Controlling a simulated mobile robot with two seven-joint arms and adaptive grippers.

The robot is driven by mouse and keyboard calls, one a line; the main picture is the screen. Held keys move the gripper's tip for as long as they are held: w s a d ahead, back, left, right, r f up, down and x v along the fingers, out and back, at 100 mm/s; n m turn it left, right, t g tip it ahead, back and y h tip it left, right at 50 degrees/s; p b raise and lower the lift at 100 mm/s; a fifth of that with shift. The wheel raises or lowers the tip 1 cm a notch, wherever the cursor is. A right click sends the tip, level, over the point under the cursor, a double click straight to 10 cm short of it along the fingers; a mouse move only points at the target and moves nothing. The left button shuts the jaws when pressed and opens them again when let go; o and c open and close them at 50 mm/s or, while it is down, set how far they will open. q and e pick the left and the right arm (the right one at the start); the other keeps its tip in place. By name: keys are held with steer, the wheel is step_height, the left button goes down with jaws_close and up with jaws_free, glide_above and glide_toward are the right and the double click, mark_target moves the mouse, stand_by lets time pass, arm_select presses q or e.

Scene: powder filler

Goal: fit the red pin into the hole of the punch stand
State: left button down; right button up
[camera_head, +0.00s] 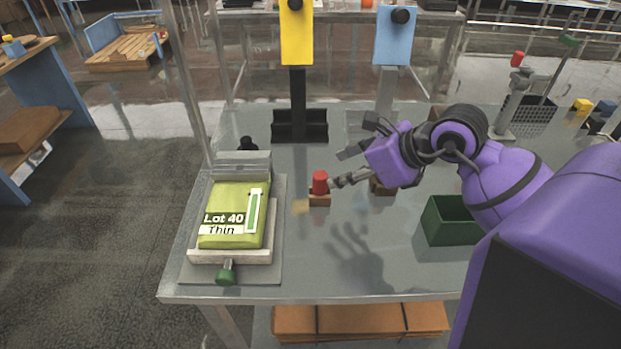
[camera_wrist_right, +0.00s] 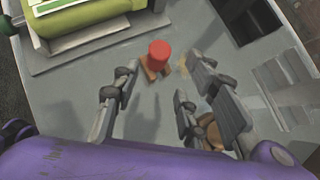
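The red pin (camera_head: 320,182) stands upright on a small brown block (camera_head: 320,201) near the middle of the table. In the right wrist view the red pin (camera_wrist_right: 159,50) shows just ahead of the fingers, roughly between them. My right gripper (camera_head: 337,169) is open and empty, its fingers reaching left toward the pin. One fingertip looks very close to the pin; I cannot tell if they touch. A second brown block (camera_head: 381,188) sits under the right gripper, partly hidden. I cannot tell for sure which thing is the punch stand. My left gripper is not in view.
A grey fixture (camera_head: 276,262) holds a green bag marked "Lot 40 Thin" at the left. Yellow (camera_head: 297,40) and blue (camera_head: 395,45) posts stand at the back. A dark green bin (camera_head: 445,222) is at the right. The front middle of the table (camera_head: 340,270) is clear.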

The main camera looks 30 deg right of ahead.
mark_target(325, 181)
steer(key=x, duration=0.6)
steer(key=shift+a+f+p, duration=0.2)
steer(key=shift+a+p, duration=0.2)
steer(key=shift+a, duration=0.05)
jaws_close()
